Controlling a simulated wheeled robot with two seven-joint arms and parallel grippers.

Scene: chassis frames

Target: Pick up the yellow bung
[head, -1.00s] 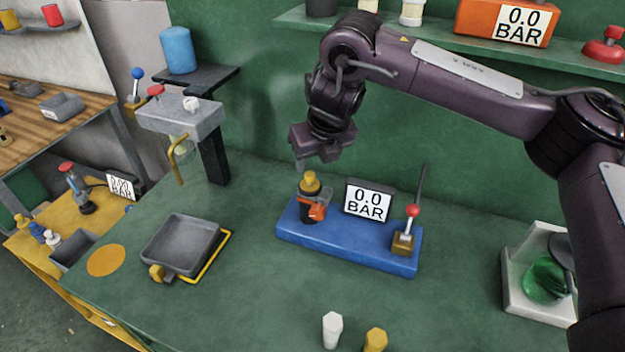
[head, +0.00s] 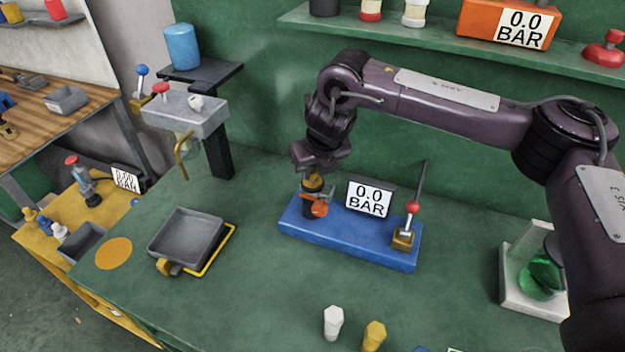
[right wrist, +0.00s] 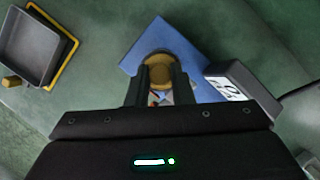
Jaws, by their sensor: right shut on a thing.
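The yellow bung (head: 312,182) sits in the top of a dark cylinder (head: 311,208) with an orange clamp, on the blue base (head: 350,242). My right gripper (head: 313,177) points down over the cylinder and is shut on the bung. In the right wrist view the bung (right wrist: 158,66) shows between the two dark fingers (right wrist: 159,82). The fingers and palm hide part of it. I cannot tell whether it has lifted out of the cylinder. My left gripper is not in view.
A 0.0 BAR gauge (head: 369,198) and a red-knobbed lever (head: 409,225) stand on the blue base, right of the cylinder. A grey tray (head: 187,237) lies to the left. White (head: 333,322) and yellow (head: 374,336) pieces stand at the front. A shelf (head: 440,38) is behind.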

